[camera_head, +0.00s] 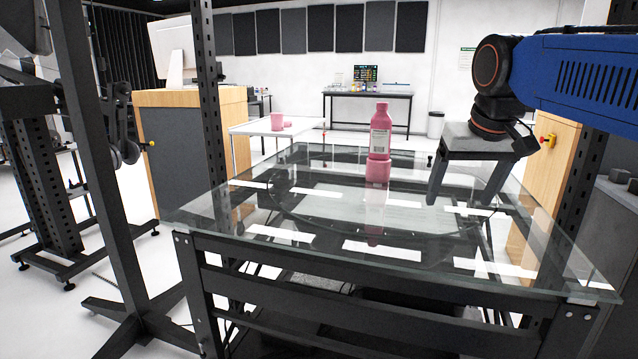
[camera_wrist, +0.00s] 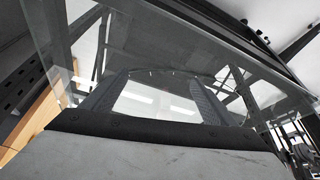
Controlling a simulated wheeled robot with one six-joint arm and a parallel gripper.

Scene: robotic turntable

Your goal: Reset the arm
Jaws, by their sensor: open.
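My gripper (camera_head: 463,196) hangs from the blue arm at the right of the head view, above the right part of the glass table (camera_head: 330,248). Its two fingers point down and stand wide apart, with nothing between them. In the wrist view the fingers of my gripper (camera_wrist: 155,92) also show spread, with the glass beyond them.
A white side table (camera_head: 270,130) behind holds a pink cup (camera_head: 277,121). A wooden cabinet (camera_head: 185,150) stands at the left. Black metal uprights rise at the left, and a wooden cabinet (camera_head: 552,165) stands behind my gripper. The glass around the bottle is clear.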

